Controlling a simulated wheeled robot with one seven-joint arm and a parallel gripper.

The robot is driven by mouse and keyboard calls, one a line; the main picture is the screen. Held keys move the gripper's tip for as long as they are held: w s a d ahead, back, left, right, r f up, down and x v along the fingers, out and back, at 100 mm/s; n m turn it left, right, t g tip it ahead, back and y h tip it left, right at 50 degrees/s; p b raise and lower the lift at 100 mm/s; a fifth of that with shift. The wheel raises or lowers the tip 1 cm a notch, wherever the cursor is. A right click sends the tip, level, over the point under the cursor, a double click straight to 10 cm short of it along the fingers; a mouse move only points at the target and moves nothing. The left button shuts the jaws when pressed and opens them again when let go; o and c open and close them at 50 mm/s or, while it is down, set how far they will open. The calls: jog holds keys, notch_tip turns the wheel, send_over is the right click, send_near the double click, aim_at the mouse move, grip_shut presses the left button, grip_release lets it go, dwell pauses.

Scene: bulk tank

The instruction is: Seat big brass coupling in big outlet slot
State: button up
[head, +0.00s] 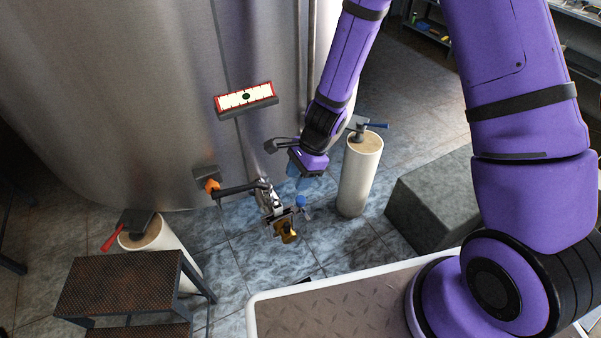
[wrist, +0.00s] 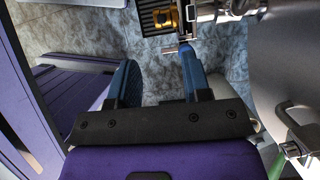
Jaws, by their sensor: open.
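A brass-yellow coupling (head: 287,231) sits in a dark bracket at the end of the metal outlet pipe (head: 266,195), low in front of the tank. In the wrist view the coupling (wrist: 164,18) shows at the top, within the dark ribbed bracket (wrist: 150,5). I cannot tell which slot this is or how deep the coupling sits. My gripper (head: 303,182) is above and slightly right of the outlet in the head view. Its blue fingers (wrist: 158,82) are apart with only floor between them, so it is open and empty. The coupling is beyond the fingertips.
The large steel tank (head: 130,100) fills the left and back. A black lever (head: 238,189) with an orange end juts left from the outlet. Cream cylinders stand right (head: 360,175) and left (head: 165,245). Brown steps (head: 120,285) stand front left, a grey block (head: 435,200) right. A small blue piece (head: 300,201) is near the bracket.

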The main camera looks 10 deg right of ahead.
jog(key=shift+d+r, duration=0.1)
jog(key=shift+r, duration=0.1)
jog(key=s+d+r+n+t, duration=0.15)
jog(key=d+r+n, duration=0.25)
jog(key=r, duration=0.8)
jog(key=s+d+r+n+t, duration=0.15)
jog(key=d+r+n, duration=0.25)
jog(key=r, duration=0.9)
jog(key=s+d+r+n+t+h, duration=0.3)
jog(key=s+d+r+n, duration=0.3)
jog(key=s+d+r, duration=0.6)
jog(key=s+r+h, duration=0.1)
jog(key=s+r, duration=0.1)
jog(key=s, duration=0.2)
jog(key=shift+r+n, duration=0.15)
jog(key=shift+n, duration=0.25)
